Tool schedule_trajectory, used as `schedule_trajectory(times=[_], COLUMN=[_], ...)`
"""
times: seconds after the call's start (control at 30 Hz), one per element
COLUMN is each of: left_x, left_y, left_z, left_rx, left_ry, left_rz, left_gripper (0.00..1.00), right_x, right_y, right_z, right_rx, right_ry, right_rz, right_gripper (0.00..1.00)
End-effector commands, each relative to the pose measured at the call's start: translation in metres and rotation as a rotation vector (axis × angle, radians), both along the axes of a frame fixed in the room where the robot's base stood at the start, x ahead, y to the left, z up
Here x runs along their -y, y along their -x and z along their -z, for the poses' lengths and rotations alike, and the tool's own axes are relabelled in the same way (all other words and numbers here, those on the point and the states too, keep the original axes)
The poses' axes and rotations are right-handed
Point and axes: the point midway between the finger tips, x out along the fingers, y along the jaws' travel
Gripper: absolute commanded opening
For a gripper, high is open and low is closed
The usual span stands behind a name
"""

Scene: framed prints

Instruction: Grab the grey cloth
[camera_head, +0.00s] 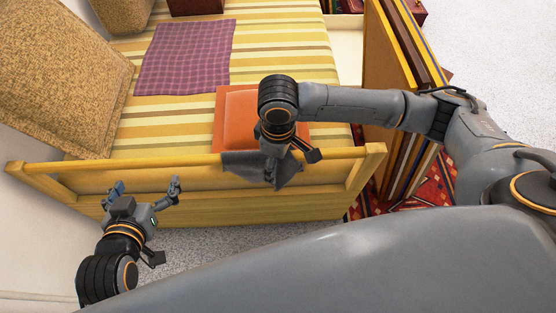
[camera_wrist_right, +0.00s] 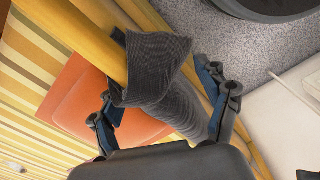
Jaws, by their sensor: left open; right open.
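The grey cloth (camera_head: 238,165) hangs draped over the yellow wooden rail (camera_head: 330,157) of the daybed, near its right half. In the right wrist view the cloth (camera_wrist_right: 155,65) lies between the two fingers of my right gripper (camera_wrist_right: 160,95), folded over the rail. My right gripper (camera_head: 289,161) is open over the rail, with its fingers on either side of the cloth and not closed on it. My left gripper (camera_head: 146,192) is open and empty in front of the rail at the left. My right wrist hides part of the cloth in the head view.
An orange cushion (camera_head: 234,118) lies behind the rail, beside the cloth. A purple checked cloth (camera_head: 185,55) lies on the striped mattress (camera_head: 280,45). A tan cushion (camera_head: 70,90) leans at the left. A wooden panel (camera_head: 385,60) and red rug (camera_head: 428,187) are at the right.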

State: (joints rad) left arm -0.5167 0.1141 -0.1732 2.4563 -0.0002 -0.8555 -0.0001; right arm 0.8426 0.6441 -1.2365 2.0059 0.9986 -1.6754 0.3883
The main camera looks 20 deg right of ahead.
Motion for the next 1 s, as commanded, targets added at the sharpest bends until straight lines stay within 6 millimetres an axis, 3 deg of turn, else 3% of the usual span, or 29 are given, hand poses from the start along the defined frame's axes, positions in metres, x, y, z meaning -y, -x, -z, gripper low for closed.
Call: schedule_trajectory(times=[0.47,0.8,1.0], left_x=[0.0022,0.0018,0.0017], left_y=[-0.0047,-0.0045,-0.0046], left_z=[-0.0063,-0.0059,-0.0058], left_rx=[0.035,0.033,0.032], left_ry=[0.009,0.008,0.007], left_rz=[0.003,0.002,0.001], left_gripper=[1.00,1.00,1.00], right_x=[-0.0001,-0.0008,-0.0021], right_y=[0.0003,0.0016,0.0042], right_z=[0.0050,0.0053,0.0062], right_rx=[-0.001,-0.004,-0.010], right_ry=[-0.001,-0.002,-0.004], right_rz=[-0.001,-0.002,-0.006], right_gripper=[0.75,0.40,0.38])
